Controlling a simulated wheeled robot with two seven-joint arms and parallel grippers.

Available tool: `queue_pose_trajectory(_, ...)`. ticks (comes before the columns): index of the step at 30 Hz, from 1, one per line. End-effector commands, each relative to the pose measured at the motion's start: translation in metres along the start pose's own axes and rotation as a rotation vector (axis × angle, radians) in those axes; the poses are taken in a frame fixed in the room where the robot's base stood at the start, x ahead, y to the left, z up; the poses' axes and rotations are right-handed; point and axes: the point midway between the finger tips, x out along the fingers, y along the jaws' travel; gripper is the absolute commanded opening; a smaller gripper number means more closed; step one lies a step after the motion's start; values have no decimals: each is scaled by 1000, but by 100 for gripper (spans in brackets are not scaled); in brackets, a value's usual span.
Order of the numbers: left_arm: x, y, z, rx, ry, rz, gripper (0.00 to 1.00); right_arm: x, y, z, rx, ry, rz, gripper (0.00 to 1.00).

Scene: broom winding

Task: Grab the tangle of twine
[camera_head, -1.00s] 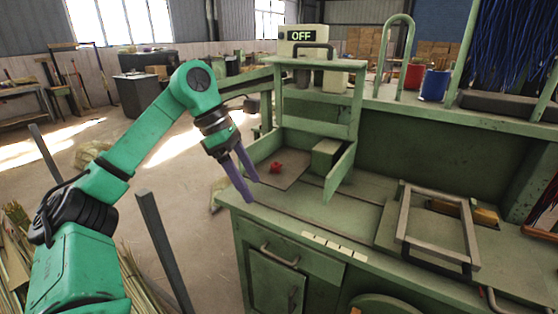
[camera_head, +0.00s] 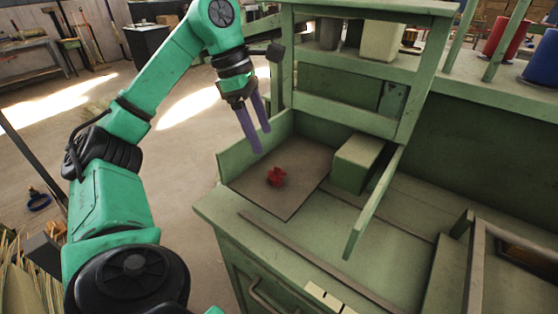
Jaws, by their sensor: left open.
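The tangle of twine is a small red clump (camera_head: 276,177) lying on a flat brownish plate (camera_head: 300,196) in the corner bay of the green workbench. My left gripper (camera_head: 261,142) has two purple fingers pointing down, spread apart and empty. It hangs above and just left of the red tangle, near the bay's low green side wall, and does not touch the tangle. My right gripper is not in view.
A green upright frame (camera_head: 340,83) rises behind. The benchtop in front (camera_head: 310,245) is mostly clear.

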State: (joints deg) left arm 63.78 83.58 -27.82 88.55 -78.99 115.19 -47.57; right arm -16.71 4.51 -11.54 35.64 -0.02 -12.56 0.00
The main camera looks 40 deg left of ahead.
Motion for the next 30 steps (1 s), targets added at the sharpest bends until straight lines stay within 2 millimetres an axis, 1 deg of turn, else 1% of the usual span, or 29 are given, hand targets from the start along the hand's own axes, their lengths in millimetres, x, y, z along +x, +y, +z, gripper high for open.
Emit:
queue_pose_trajectory(1, 30, 0, -4, 3, -1, -2, 79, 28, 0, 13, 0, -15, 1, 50)
queue_pose_trajectory(2, 34, 0, -4, 1, 2, -2, 79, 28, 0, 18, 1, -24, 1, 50)
queue_pose_trajectory(3, 42, 0, -4, 0, 4, -2, 79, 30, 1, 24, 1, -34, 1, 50)
queue_pose_trajectory(4, 48, 0, -3, -1, 3, -3, 79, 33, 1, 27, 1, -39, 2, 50)
queue_pose_trajectory(5, 51, 0, -2, -1, 3, -3, 79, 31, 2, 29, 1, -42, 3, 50)
queue_pose_trajectory(8, 62, 0, -2, -1, 3, -2, 79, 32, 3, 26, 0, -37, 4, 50)
queue_pose_trajectory(10, 71, -1, -1, 0, 3, -2, 79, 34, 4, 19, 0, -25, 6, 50)
queue_pose_trajectory(13, 90, -2, 0, 0, 4, -3, 79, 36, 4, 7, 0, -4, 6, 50)
queue_pose_trajectory(15, 103, -2, 0, 0, 3, -3, 79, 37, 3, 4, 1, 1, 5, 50)
queue_pose_trajectory(18, 112, -2, 1, 0, 0, -2, 79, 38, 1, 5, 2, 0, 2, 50)
queue_pose_trajectory(23, 113, -1, 1, 1, -1, 0, 79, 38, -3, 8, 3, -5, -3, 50)
queue_pose_trajectory(24, 113, -1, 1, 1, -1, -1, 75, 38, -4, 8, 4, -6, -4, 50)
queue_pose_trajectory(26, 113, -1, 1, 1, -1, -1, 52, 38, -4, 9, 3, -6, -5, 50)
queue_pose_trajectory(27, 112, -1, 1, 1, -1, -1, 37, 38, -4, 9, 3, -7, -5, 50)
queue_pose_trajectory(29, 112, -1, 1, 1, -1, -1, 14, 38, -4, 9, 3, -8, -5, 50)
queue_pose_trajectory(30, 112, -1, 1, 1, -1, -1, 0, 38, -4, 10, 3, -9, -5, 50)
